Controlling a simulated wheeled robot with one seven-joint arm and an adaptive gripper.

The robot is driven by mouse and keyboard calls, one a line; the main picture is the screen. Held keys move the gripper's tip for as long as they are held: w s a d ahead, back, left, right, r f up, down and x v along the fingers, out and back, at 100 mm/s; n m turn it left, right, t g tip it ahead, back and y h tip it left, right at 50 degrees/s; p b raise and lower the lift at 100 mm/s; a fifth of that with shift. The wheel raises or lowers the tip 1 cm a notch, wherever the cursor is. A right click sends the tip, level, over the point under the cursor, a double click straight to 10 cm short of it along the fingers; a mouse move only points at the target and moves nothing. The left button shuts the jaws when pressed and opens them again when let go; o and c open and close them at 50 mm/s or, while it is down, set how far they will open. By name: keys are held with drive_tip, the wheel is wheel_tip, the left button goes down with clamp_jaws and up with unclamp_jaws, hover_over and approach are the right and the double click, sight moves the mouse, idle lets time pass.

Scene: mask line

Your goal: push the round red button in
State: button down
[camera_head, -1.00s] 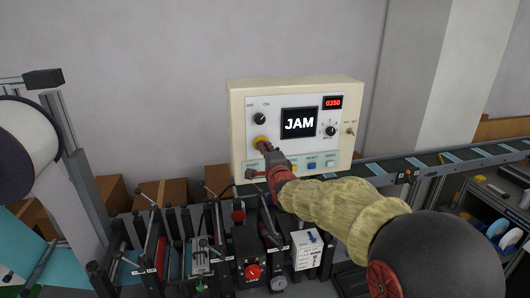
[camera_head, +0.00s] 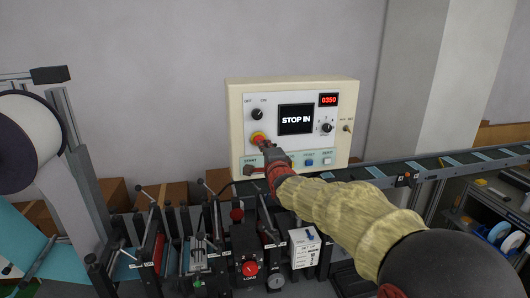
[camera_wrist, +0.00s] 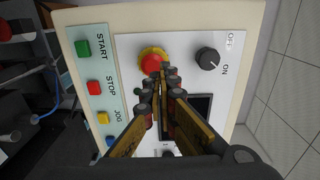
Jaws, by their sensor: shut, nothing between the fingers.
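The round red button (camera_head: 257,137) sits on a yellow ring on the front of the cream control box, below the OFF/ON knob. In the wrist view the red button (camera_wrist: 151,62) shows its dome beside my fingertips, with the yellow ring partly around it. My gripper (camera_head: 265,148) is shut and empty, its tips at the lower right of the button. In the wrist view my gripper (camera_wrist: 165,73) overlaps the button's edge; I cannot tell whether it touches.
A square red STOP button (camera_wrist: 94,88) and a green START button (camera_wrist: 82,48) lie along the box's lower strip. A black OFF/ON knob (camera_wrist: 207,58) is close to my fingers. Machine levers and rollers stand below the box, and a conveyor (camera_head: 450,164) runs right.

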drive_tip(key=b+v, duration=0.2)
drive_tip(key=v, duration=0.7)
drive_tip(key=shift+s+f, duration=0.2)
